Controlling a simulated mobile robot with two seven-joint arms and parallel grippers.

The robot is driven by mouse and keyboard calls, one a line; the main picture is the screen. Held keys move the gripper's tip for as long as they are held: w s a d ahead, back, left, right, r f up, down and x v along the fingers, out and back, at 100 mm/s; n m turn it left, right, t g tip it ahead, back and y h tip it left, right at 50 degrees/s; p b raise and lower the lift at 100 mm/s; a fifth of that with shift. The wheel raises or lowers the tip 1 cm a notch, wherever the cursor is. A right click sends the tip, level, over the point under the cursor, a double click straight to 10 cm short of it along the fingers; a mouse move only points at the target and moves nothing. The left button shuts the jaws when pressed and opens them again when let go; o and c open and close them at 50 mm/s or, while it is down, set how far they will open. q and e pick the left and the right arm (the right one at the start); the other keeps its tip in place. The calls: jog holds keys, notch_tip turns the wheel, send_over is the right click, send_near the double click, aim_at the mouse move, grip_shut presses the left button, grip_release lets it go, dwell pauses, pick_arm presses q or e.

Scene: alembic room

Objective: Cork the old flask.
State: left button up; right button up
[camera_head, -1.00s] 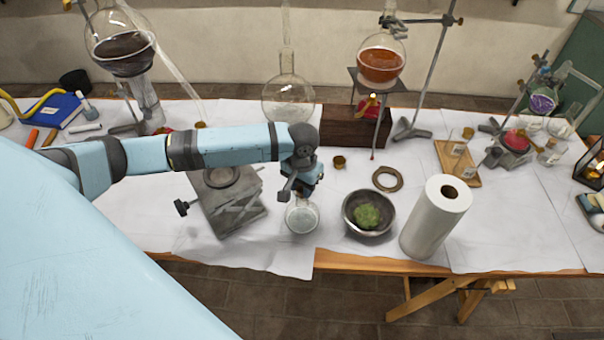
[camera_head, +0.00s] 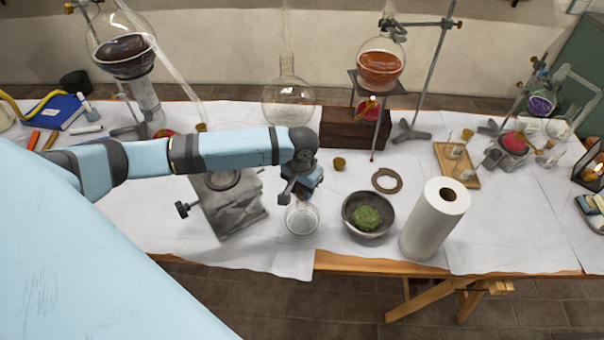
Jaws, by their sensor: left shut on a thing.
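A small round glass flask (camera_head: 301,218) with pale contents stands upright near the front edge of the table. My left gripper (camera_head: 298,196) reaches down from above and is shut at the flask's neck. The fingers and wrist hide most of the neck and its mouth. A brown cork (camera_head: 339,163) stands on the white cloth behind and to the right of the flask, apart from my gripper. My right gripper is not in view.
A metal bowl (camera_head: 352,227) with green matter and a paper roll (camera_head: 430,225) stand right of the flask. A grey stand (camera_head: 235,212) is on its left. A ring (camera_head: 387,180) lies behind the bowl. Tall glassware on stands fills the back.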

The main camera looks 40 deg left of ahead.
pick_arm(q)
jog(key=shift+f, duration=0.2)
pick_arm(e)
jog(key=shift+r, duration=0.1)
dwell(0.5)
pick_arm(q)
jog(key=o, duration=1.3)
jog(key=shift+r, duration=0.1)
jog(key=shift+r+p, duration=0.75)
jog(key=shift+p, duration=0.3)
notch_tip(320, 180, up, 3)
jog(key=p, duration=0.4)
jog(key=shift+r, duration=0.2)
jog(key=shift+r+p, duration=0.3)
jog(key=shift+r, duration=0.7)
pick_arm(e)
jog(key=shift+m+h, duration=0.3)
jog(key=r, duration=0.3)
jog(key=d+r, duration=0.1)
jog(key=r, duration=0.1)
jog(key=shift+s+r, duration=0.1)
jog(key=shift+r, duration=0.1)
